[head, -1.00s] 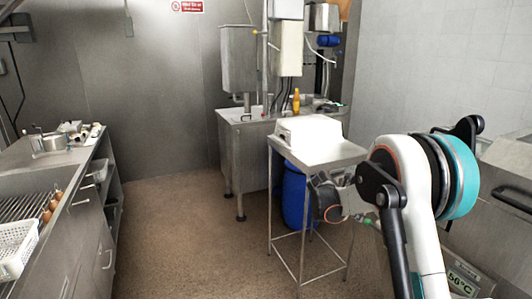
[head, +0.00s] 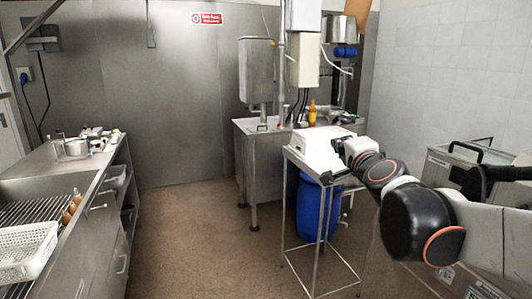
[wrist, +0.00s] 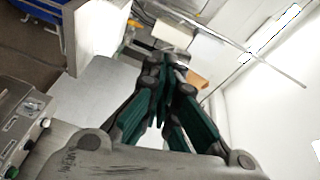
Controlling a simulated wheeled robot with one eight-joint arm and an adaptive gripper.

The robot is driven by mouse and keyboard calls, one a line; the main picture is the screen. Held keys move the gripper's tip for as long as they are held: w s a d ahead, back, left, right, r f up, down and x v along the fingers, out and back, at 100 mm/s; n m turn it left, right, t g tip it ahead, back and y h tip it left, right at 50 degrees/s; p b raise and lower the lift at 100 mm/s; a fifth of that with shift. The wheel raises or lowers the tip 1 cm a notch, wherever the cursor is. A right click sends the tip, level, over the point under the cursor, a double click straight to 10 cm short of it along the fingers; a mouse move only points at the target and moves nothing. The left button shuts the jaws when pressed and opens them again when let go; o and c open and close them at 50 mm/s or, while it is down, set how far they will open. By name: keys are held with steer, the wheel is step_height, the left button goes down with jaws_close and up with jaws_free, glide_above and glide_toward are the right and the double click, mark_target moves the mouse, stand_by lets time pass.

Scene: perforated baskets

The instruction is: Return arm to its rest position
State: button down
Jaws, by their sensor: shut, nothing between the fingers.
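My arm reaches in from the right side of the head view. My gripper (head: 342,148) is at its far end, small and partly hidden, in front of the white box on the small metal table. In the wrist view my gripper (wrist: 168,62) shows close up, its dark green fingers drawn together at the tips. Nothing shows between them.
A white box (head: 318,145) sits on the small metal table (head: 296,157), with a blue barrel (head: 312,212) below. A steel counter at left holds a white perforated basket (head: 25,250) and a pot (head: 76,147). The brown floor (head: 195,235) between is clear.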

steer(key=s+a+f+n+g+y, duration=0.1)
steer(key=s+a+f+n+g, duration=0.15)
steer(key=s+f+n, duration=0.45)
steer(key=s+a+f+n+g+y, duration=0.1)
steer(key=s+a+f+n+g, duration=0.2)
steer(key=s, duration=0.5)
steer(key=s+d+f+n+g+h, duration=0.1)
steer(key=s+d+f+n+g, duration=0.1)
steer(key=s+f, duration=0.4)
steer(key=s+d+f+n+g+h, duration=0.2)
steer(key=s+d+f+n+g, duration=0.1)
steer(key=s+f, duration=0.4)
steer(key=shift+s+d, duration=0.7)
steer(key=shift+s, duration=0.45)
